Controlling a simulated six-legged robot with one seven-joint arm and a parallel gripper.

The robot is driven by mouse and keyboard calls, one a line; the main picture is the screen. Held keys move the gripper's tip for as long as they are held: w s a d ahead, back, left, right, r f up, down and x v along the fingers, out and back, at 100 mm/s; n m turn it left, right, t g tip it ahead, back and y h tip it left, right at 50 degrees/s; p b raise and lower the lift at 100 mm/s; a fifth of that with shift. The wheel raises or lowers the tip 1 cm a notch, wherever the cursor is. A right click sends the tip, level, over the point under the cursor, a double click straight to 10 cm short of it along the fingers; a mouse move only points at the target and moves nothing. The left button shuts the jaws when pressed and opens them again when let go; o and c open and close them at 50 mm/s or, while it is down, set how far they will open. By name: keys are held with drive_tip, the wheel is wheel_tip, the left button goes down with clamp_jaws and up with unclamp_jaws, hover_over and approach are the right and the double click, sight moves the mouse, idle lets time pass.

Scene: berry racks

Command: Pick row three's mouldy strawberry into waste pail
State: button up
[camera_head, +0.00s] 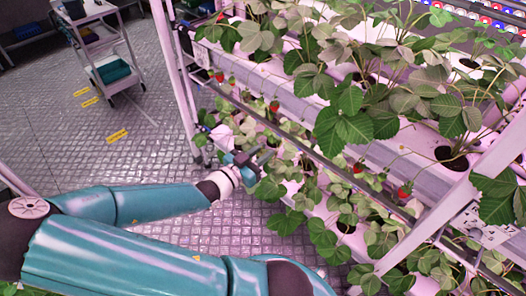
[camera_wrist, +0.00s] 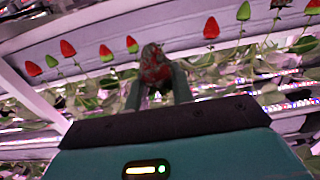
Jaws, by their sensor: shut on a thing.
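My gripper (camera_head: 247,166) is at the end of my teal arm, beside the left part of the rack in the head view. In the wrist view my gripper (camera_wrist: 160,90) is shut on the mouldy strawberry (camera_wrist: 154,64), a dark red berry with grey-brown patches, held between the two fingers. In the head view the berry cannot be made out among the leaves and fingers. I cannot make out the waste pail in either view.
The rack's white gutters (camera_head: 285,88) with leafy strawberry plants fill the right side. Red berries (camera_head: 404,192) hang along them; more red and half-green berries (camera_wrist: 68,48) show in the wrist view. A trolley (camera_head: 108,68) stands back left. Metal floor (camera_head: 150,160) between is clear, with yellow labels.

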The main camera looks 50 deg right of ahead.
sight(261, 153)
drive_tip(key=shift+w+a, duration=0.2)
drive_tip(key=shift+a, duration=1.05)
drive_tip(key=shift+w+a, duration=0.2)
drive_tip(key=shift+a, duration=1)
drive_tip(key=shift+d, duration=0.1)
